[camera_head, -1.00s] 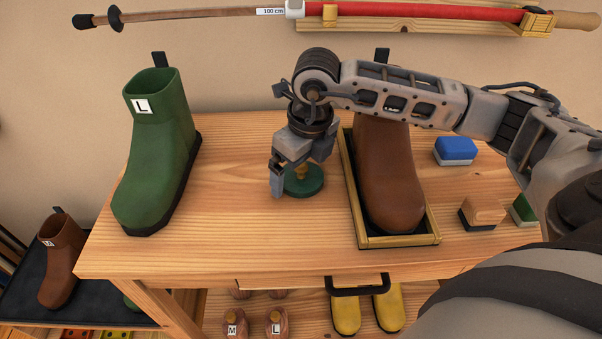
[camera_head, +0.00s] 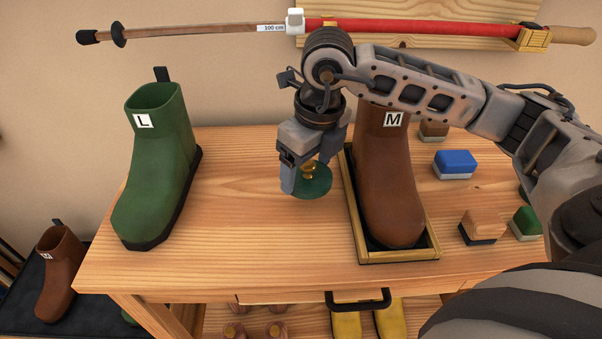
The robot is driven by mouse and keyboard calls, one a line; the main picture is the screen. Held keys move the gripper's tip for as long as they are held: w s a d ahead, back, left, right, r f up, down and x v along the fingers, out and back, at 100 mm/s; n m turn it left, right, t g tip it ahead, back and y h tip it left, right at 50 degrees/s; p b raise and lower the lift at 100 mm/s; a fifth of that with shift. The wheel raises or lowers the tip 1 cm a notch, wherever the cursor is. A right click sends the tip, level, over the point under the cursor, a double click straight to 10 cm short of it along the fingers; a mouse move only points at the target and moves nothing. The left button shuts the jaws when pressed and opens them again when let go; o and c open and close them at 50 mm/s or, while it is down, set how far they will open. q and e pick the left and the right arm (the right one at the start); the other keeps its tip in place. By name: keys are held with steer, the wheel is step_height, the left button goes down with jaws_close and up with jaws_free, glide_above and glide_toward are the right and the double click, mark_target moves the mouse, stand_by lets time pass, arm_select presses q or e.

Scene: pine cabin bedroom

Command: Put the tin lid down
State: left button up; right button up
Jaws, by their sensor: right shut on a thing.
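The tin lid (camera_head: 318,186) is a round dark green disc with a brass knob (camera_head: 308,169). It shows in the head view near the middle of the wooden table, left of the tray with the brown boot. My right gripper (camera_head: 300,174) points down and is shut on the lid's knob. The gripper hides the lid's left back part. I cannot tell for sure whether the lid's underside touches the table. My left gripper is not in view.
A green boot (camera_head: 158,175) marked L stands at the left. A brown boot (camera_head: 388,185) marked M stands in a wooden tray (camera_head: 400,256). A blue brush (camera_head: 455,162) and other brushes lie at the right.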

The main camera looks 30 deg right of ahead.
mark_target(322, 188)
steer(key=s+r, duration=0.3)
steer(key=r, duration=0.1)
steer(key=shift+s+d+r, duration=0.1)
steer(key=shift+s, duration=0.3)
steer(key=s+r, duration=0.3)
steer(key=s, duration=0.5)
arm_select(q)
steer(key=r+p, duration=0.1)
steer(key=p, duration=0.2)
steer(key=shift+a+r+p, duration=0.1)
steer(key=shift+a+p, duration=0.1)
steer(key=shift+p, duration=0.1)
arm_select(e)
steer(key=w+a+f+n+g, duration=0.1)
steer(key=w+a+f+n, duration=0.1)
steer(key=n, duration=0.9)
steer(key=w+a+f+n+g, duration=0.1)
steer(key=w+n, duration=0.4)
steer(key=n, duration=0.6)
steer(key=w+a+f+n+g, duration=0.1)
steer(key=w+a+f+n, duration=0.2)
steer(key=n, duration=0.8)
steer(key=shift+w+a, duration=0.35)
steer(key=shift+a, duration=0.25)
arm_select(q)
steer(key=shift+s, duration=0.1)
